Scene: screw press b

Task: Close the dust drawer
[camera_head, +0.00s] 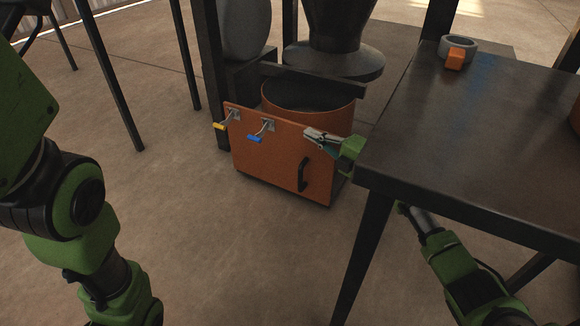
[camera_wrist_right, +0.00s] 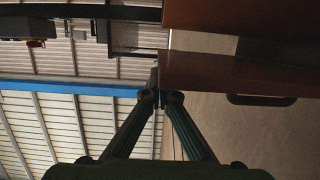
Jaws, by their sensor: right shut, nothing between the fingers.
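The dust drawer has an orange front panel (camera_head: 265,158) with a black handle (camera_head: 304,174) low on its right. It stands out from under the press frame, with a round orange bin (camera_head: 345,117) behind the panel. My right gripper (camera_head: 312,134) is shut and empty at the panel's upper right edge. In the right wrist view its fingertips (camera_wrist_right: 160,96) meet beside the brown panel (camera_wrist_right: 225,75), with the handle (camera_wrist_right: 262,100) to the right. I cannot tell whether they touch the panel. My left arm shows at the left, but its gripper is out of view.
A dark table (camera_head: 470,130) stands close on the right, with a grey tape roll (camera_head: 457,45) and an orange block (camera_head: 455,60) on it. Floor before the drawer is clear.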

